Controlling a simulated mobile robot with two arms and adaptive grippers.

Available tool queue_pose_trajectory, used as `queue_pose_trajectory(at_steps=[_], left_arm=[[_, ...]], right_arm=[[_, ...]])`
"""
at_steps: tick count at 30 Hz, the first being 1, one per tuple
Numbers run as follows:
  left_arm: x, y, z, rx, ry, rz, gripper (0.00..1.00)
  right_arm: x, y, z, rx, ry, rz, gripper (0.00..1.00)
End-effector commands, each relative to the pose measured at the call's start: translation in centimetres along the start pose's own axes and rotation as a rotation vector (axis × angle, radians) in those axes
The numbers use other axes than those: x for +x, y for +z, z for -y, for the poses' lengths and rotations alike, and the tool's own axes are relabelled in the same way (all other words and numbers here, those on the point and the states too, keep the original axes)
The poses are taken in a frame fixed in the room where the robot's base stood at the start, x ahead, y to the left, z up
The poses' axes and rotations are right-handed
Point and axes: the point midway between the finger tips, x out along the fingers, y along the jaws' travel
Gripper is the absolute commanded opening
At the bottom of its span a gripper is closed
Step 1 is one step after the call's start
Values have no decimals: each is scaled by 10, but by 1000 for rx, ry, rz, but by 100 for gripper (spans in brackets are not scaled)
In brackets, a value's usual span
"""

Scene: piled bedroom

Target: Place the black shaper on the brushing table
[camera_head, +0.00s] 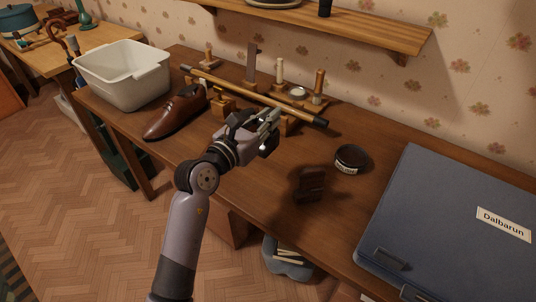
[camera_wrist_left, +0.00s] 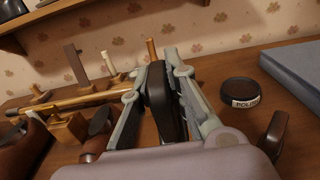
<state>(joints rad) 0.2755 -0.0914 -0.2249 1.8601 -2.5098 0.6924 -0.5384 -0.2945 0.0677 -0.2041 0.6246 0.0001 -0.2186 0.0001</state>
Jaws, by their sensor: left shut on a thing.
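My left gripper (camera_head: 266,132) is above the brown wooden table (camera_head: 260,188). It is shut on a black, rounded, elongated thing that looks like the black shaper (camera_wrist_left: 158,100). In the left wrist view the shaper stands between the two grey fingers of the gripper (camera_wrist_left: 172,82). In the head view the shaper is mostly hidden by the gripper. I cannot tell whether it touches the table. A second table (camera_head: 110,35) stands at the far left. No label shows which is the brushing table. My right gripper is not in view.
A brown shoe (camera_head: 176,113) and a white basin (camera_head: 128,76) stand to the left. A long rod (camera_head: 225,88) rests on wooden supports behind the gripper. A round tin (camera_head: 351,159), a dark brown block (camera_head: 310,185) and a blue case (camera_head: 450,220) are to the right.

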Motion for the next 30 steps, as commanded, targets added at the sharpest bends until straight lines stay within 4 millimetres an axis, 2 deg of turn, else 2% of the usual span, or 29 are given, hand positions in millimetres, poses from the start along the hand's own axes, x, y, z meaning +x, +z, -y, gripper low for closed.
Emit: queue_pose_trajectory(at_steps=[1,4,7,11,18,30], left_arm=[[0,-18,0,-1,-1,-5,0],[0,-39,0,0,-1,-3,0],[0,-52,0,0,0,-1,0],[0,-61,0,2,-1,1,0],[0,-97,0,1,-1,-1,0],[0,-102,0,0,0,1,0]], right_arm=[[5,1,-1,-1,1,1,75],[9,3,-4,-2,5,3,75],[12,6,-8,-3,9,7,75],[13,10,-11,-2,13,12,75],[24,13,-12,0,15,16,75],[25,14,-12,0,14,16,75]])
